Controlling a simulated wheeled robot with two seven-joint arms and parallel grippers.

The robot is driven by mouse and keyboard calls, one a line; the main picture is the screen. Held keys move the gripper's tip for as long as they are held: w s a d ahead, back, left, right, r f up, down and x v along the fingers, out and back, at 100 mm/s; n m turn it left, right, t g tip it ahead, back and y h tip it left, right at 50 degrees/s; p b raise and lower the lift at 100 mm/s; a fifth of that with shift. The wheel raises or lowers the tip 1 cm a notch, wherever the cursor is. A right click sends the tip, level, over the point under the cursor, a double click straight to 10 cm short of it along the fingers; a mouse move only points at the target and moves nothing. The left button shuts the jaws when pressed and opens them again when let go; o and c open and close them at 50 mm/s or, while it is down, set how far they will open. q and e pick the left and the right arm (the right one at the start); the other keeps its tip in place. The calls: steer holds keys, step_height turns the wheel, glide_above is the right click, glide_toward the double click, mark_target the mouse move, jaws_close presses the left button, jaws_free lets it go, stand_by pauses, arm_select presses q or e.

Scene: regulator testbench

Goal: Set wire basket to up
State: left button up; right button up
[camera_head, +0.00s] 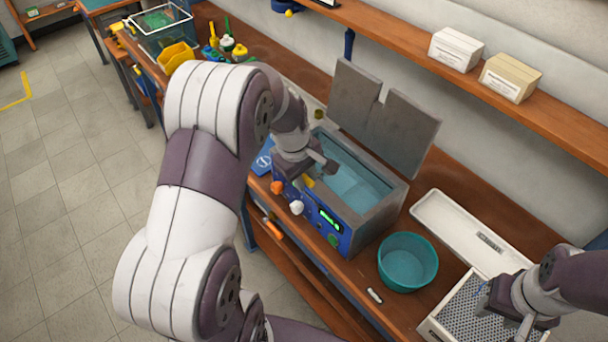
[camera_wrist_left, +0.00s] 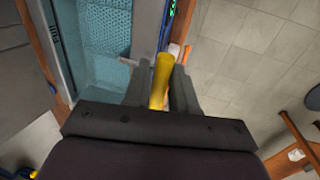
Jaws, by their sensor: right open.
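The wire basket shows as a fine mesh (camera_wrist_left: 105,38) low in the blue liquid of the open tank (camera_head: 385,213). Its yellow handle (camera_wrist_left: 162,78) sticks out at the tank's front side; a bit of it also shows in the head view (camera_head: 310,181). My left gripper (camera_head: 322,170) is at the handle, over the tank's left front edge. In the left wrist view its two fingers (camera_wrist_left: 162,88) lie close on both sides of the handle, with almost no gap. My right gripper (camera_head: 527,325) is open over a perforated tray at the lower right.
The tank's grey lid (camera_head: 383,118) stands open behind. A teal bowl (camera_head: 407,262), a long white tray (camera_head: 470,232) and the perforated tray (camera_head: 470,312) lie to the right. Bottles (camera_head: 228,43) and a yellow bin (camera_head: 178,56) stand at the back left.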

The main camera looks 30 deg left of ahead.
arm_select(q)
jaws_close()
step_height(320, 180, up, 7)
steer(key=p, duration=0.5)
steer(key=shift+r+p, duration=0.15)
steer(key=shift+p, duration=0.15)
steer(key=shift+w+a, duration=0.1)
steer(key=shift+w, duration=0.1)
steer(key=shift+o, duration=1.5)
jaws_free()
steer(key=shift+o, duration=0.3)
steer(key=shift+s, duration=0.1)
